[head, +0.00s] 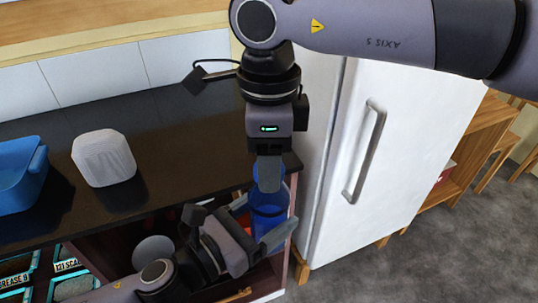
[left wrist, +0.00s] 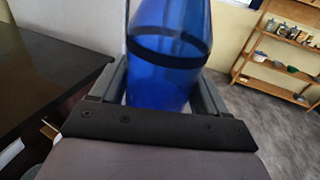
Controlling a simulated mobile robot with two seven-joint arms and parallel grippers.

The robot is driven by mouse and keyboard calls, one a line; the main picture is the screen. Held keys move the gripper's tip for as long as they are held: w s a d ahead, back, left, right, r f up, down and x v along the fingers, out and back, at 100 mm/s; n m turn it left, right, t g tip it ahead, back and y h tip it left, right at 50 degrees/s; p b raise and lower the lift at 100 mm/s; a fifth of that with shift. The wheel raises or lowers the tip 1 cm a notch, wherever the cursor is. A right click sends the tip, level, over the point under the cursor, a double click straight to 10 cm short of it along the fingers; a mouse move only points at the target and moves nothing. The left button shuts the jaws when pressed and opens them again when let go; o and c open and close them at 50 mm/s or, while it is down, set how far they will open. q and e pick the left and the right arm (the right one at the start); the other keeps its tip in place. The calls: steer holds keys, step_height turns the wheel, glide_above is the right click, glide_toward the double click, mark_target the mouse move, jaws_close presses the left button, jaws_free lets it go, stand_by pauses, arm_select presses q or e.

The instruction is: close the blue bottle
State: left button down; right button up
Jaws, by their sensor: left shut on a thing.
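The blue bottle (head: 268,212) is upright in front of the counter's right end in the head view. It is translucent with a dark band, and it fills the middle of the left wrist view (left wrist: 165,75). My left gripper (head: 262,222) is shut on the bottle's body, with a finger on each side. My right gripper (head: 268,172) points down from above at the bottle's top. Its fingers cover the bottle's neck there, and a bit of blue shows beside them. I cannot tell whether it holds a cap.
A dark counter (head: 180,125) lies to the left, with a white rounded box (head: 103,157) and a blue bin (head: 18,175) on it. A white fridge (head: 400,130) stands close on the right. Wooden shelves with small items (left wrist: 285,60) are farther off.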

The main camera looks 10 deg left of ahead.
steer(key=c, duration=0.3)
steer(key=o, duration=1.2)
steer(key=shift+o, duration=0.2)
step_height(320, 180, up, 12)
